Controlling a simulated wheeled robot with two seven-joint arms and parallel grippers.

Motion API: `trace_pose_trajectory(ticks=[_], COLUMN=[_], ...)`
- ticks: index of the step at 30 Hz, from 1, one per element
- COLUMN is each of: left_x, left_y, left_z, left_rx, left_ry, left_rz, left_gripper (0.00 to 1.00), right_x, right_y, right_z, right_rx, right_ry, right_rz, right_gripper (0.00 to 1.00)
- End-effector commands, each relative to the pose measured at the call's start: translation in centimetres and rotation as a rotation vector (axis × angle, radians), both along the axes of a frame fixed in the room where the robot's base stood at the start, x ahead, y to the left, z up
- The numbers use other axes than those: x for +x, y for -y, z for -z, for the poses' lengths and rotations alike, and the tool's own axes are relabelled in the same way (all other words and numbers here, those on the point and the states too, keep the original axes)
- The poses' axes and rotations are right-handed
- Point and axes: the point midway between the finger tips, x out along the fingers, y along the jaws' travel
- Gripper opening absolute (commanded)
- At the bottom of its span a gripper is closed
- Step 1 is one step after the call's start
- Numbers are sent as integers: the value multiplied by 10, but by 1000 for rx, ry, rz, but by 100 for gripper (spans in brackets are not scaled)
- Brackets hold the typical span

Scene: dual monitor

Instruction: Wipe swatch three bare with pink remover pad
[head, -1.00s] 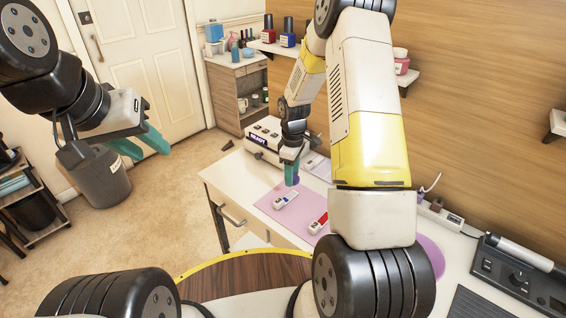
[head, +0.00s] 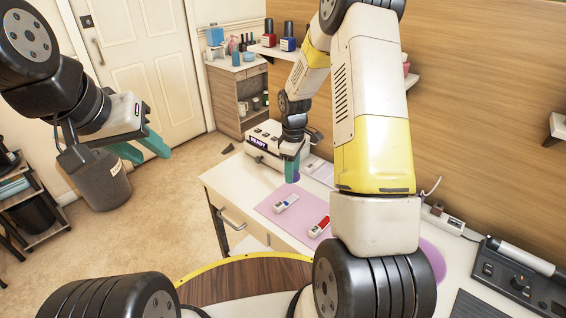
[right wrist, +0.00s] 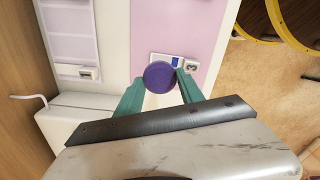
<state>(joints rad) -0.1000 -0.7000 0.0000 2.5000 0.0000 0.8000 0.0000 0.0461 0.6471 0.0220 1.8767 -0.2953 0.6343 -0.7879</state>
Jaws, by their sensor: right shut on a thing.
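My right gripper (head: 292,176) is over the far end of the pink mat (head: 262,207). In the right wrist view its teal fingers (right wrist: 158,88) are shut on a purple round piece (right wrist: 159,74), seen from its flat top. I cannot tell whether this is the pad; no clearly pink pad shows. A white swatch block with a blue patch (head: 286,203) lies on the mat, close in front of the gripper. A white block with a red patch (head: 320,226) lies nearer to me. Any further swatches are hidden. My left gripper (head: 143,150) is open and empty, away from the table.
A white machine with a small display (head: 262,145) stands at the table's far end. A dark control unit (head: 520,275) is at the right. Bottles (head: 279,32) stand on the wall shelf.

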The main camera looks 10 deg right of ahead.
Motion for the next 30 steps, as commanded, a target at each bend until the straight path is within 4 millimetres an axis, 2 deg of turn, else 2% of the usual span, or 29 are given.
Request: trace_pose_trajectory(ticks=[10,24,30], left_x=[0,0,0], left_y=[0,0,0], left_z=[0,0,0], left_rx=[0,0,0], left_ry=[0,0,0], left_rz=[0,0,0], left_gripper=[36,36,36], right_x=[-1,-9,-10], right_y=[-1,-10,-12], right_z=[8,57,68], right_rx=[0,0,-1], right_ry=[-1,-2,-1], right_rz=[0,-1,-1], right_gripper=[12,12,12])
